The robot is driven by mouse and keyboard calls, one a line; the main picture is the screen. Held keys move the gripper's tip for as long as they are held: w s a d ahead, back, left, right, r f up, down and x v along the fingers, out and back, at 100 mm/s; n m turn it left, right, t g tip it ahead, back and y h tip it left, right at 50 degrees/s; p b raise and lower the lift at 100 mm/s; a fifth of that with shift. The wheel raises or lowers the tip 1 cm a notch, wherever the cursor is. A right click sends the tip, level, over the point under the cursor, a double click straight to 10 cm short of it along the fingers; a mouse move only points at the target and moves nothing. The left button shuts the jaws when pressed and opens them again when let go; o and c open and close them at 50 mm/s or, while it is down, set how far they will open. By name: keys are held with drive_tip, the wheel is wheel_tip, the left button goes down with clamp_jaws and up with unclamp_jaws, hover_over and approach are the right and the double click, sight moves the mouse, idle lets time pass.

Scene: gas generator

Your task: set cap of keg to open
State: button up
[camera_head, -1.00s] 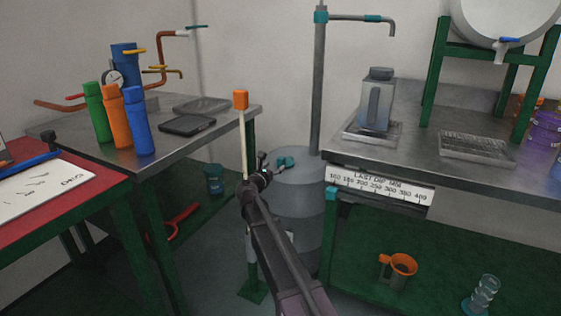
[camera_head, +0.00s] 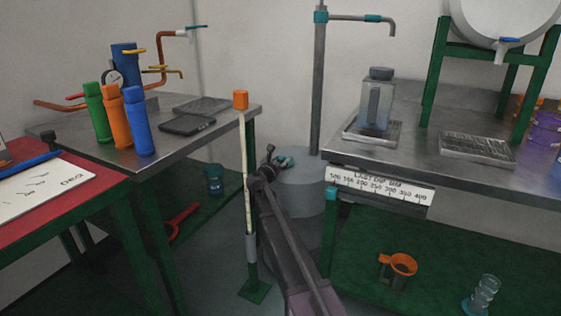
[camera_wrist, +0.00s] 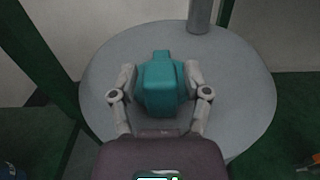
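The keg (camera_head: 300,205) is a grey drum on the floor between the two benches. Its teal cap (camera_head: 286,161) is on top, partly behind my gripper (camera_head: 272,160) in the head view. In the wrist view the round grey keg top (camera_wrist: 242,100) fills the middle, with the teal cap (camera_wrist: 161,88) at its centre. My gripper (camera_wrist: 161,75) has one finger on each side of the cap, spread about as wide as it. I cannot tell whether the fingers touch it.
A pale post with an orange top (camera_head: 240,100) stands close left of my arm. The right bench (camera_head: 345,160) overhangs near the keg, with a grey pipe (camera_head: 319,85) rising behind. The left bench (camera_head: 185,140) holds several coloured bottles.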

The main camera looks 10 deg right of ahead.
clamp_jaws()
drive_tip(key=shift+s+d, duration=0.3)
drive_tip(key=shift+d, duration=0.3)
drive_tip(key=shift+s+d, duration=0.3)
drive_tip(key=shift+d, duration=0.25)
drive_tip(key=shift+o, duration=2.3)
unclamp_jaws()
drive_tip(key=shift+a, duration=0.15)
drive_tip(key=v, duration=1.1)
drive_tip(key=shift+s+a, duration=0.25)
drive_tip(key=shift+s, duration=0.05)
